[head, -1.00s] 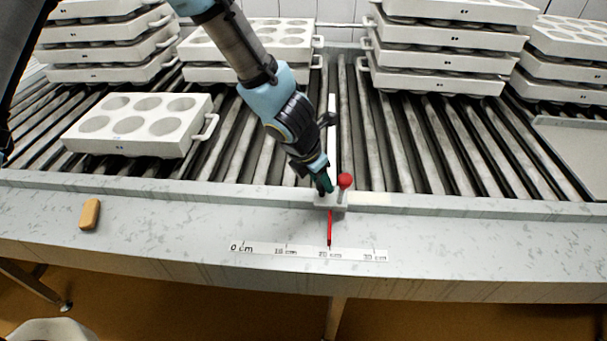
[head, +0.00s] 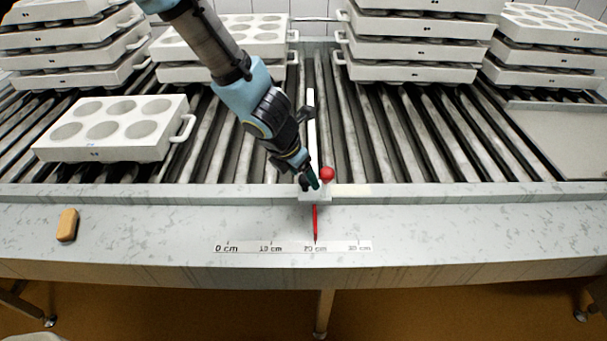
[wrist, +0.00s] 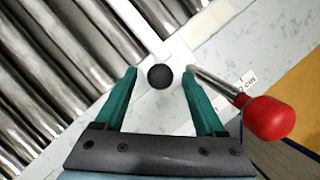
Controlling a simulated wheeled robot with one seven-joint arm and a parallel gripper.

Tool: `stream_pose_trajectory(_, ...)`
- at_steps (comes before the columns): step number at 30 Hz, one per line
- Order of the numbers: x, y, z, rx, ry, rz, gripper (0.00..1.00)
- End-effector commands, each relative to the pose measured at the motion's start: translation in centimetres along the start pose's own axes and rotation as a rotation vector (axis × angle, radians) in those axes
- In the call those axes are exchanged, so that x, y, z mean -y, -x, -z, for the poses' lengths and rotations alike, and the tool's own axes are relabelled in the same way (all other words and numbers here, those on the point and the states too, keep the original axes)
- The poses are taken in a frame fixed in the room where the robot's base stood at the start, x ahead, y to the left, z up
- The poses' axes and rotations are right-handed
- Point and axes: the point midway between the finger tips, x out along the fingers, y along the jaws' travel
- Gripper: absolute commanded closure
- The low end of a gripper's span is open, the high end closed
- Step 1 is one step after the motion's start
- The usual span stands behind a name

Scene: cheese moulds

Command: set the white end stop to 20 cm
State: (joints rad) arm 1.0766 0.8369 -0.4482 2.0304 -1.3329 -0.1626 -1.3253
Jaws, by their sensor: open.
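The white end stop (head: 312,120) is a white bar lying across the rollers, with a white block at the front rail. A red pointer (head: 315,222) runs from the block down to the scale (head: 293,247) and its tip is at the 20 cm mark. A lever with a red ball (head: 327,173) sits at the right of the block; the ball also shows in the wrist view (wrist: 269,118). My gripper (head: 309,186) is over the block. In the wrist view its green fingers (wrist: 160,76) are open, on either side of a round black knob (wrist: 160,77). Contact cannot be told.
A white mould (head: 112,128) lies on the rollers at left. Stacks of moulds stand behind at left, in the middle and at right (head: 415,50). An orange-brown block (head: 67,225) lies on the front ledge (head: 450,235).

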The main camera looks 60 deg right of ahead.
Motion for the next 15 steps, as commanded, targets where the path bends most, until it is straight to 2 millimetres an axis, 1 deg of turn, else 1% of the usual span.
stream_pose_trajectory(5,0.0,3.0,-0.2,0.003,0.000,-0.002,0.28)
stream_pose_trajectory(6,0.0,4.0,-0.3,0.002,-0.002,-0.003,0.28)
stream_pose_trajectory(12,0.0,7.9,-0.2,0.001,-0.001,-0.001,0.28)
stream_pose_trajectory(15,0.0,9.3,-0.2,0.001,0.000,0.000,0.28)
